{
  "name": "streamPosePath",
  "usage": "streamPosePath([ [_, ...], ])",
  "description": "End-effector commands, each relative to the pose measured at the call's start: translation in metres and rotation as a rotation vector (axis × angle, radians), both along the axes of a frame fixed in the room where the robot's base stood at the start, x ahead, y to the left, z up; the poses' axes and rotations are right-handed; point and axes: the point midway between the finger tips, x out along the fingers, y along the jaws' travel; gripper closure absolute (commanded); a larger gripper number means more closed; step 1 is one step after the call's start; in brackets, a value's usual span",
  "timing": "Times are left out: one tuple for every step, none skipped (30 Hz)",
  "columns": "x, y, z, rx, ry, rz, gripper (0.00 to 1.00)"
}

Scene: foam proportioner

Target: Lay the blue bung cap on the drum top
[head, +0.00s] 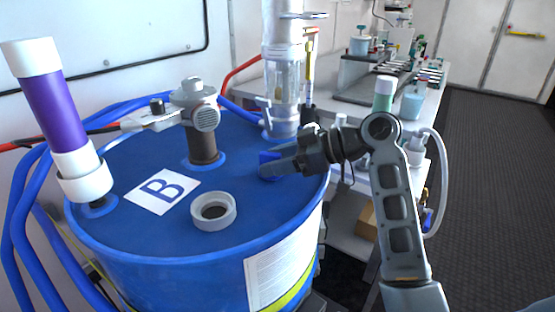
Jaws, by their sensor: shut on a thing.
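The blue drum top (245,215) fills the left and middle of the head view. My gripper (272,168) reaches in from the right, low over the right part of the drum top. It is shut on the blue bung cap (268,158), which partly shows beyond and below the fingers. The cap's blue is close to the drum's blue, so I cannot tell whether it touches the drum top. A white open ring (214,211) with a dark hole stands at the front middle of the drum top.
A purple and white cylinder (58,110) stands at the drum's left. A grey fitting on a pipe (203,140) and a clear-bodied white column (284,90) stand behind. A label marked B (163,190) lies on top. A cluttered bench (345,110) is behind right.

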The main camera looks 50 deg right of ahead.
Motion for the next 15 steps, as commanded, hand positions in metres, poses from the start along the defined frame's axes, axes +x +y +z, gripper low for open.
streamPosePath([
  [0.0000, -0.0001, 0.0002, 0.000, 0.000, 0.000, 0.77],
  [0.0000, -0.0001, 0.0002, 0.000, 0.000, 0.000, 0.77],
  [0.0001, -0.0001, -0.0002, 0.000, 0.000, 0.000, 0.77],
  [0.0000, 0.0000, -0.0011, 0.000, 0.000, 0.000, 0.77],
  [0.0000, 0.0000, -0.0022, 0.000, 0.000, 0.000, 0.77],
  [0.0000, 0.0000, -0.0036, 0.000, 0.000, 0.000, 0.77],
  [0.0000, -0.0001, -0.0028, 0.000, 0.000, 0.000, 0.45],
  [-0.0001, -0.0001, -0.0023, 0.000, 0.000, 0.000, 0.42],
  [-0.0001, 0.0000, -0.0023, 0.000, 0.000, 0.000, 0.38],
  [-0.0001, -0.0001, -0.0023, 0.000, 0.000, 0.000, 0.35],
  [-0.0001, 0.0000, -0.0023, 0.000, 0.000, 0.000, 0.32],
  [0.0000, -0.0001, -0.0022, 0.000, 0.000, 0.000, 0.28],
  [0.0000, -0.0001, -0.0022, 0.000, 0.000, 0.000, 0.25],
  [0.0000, -0.0001, -0.0022, 0.000, 0.000, 0.000, 0.23],
  [0.0000, -0.0001, -0.0022, 0.000, 0.000, 0.000, 0.21],
])
